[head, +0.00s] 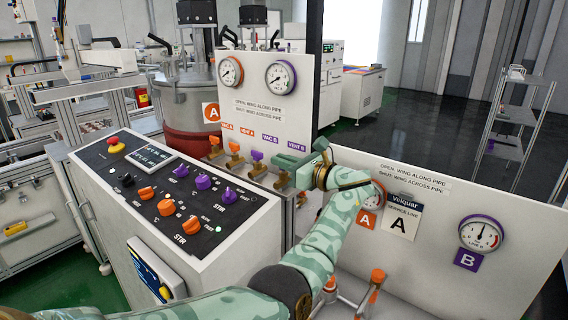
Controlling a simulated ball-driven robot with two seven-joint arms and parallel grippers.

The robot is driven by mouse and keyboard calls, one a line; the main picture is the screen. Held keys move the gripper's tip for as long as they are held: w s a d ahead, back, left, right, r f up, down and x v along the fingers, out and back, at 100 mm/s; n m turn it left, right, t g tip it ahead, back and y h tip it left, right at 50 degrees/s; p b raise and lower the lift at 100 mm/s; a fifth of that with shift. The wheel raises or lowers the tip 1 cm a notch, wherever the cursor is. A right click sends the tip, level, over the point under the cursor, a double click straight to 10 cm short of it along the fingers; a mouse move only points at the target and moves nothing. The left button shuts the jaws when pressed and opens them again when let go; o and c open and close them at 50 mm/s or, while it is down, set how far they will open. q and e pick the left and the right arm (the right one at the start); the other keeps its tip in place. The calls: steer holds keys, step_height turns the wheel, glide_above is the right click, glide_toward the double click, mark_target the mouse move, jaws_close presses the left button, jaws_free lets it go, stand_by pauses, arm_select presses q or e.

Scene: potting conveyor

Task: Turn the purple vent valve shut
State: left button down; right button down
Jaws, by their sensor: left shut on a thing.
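The purple vent valve (296,147) is at the right end of a row of small valves on the white panel, under the purple VENT B label. My left gripper (287,163) is at this valve and shut on it. Only a bit of purple shows above the green fingers. The fingers hide most of the wing, so I cannot tell whether it lies along or across its pipe. My right gripper is not in view.
Beside it are the purple VAC B valve (257,156) and orange valves (235,148). A control console (165,185) with knobs stands left. A lower white panel (480,285) with gauges is at right, with orange-handled valves (377,277) below my arm.

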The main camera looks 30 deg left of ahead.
arm_select(q)
steer(key=c, duration=1.5)
jaws_free()
steer(key=s+d+b, duration=0.1)
steer(key=d+b, duration=0.1)
steer(key=d, duration=1.4)
steer(key=shift+s+d, duration=0.1)
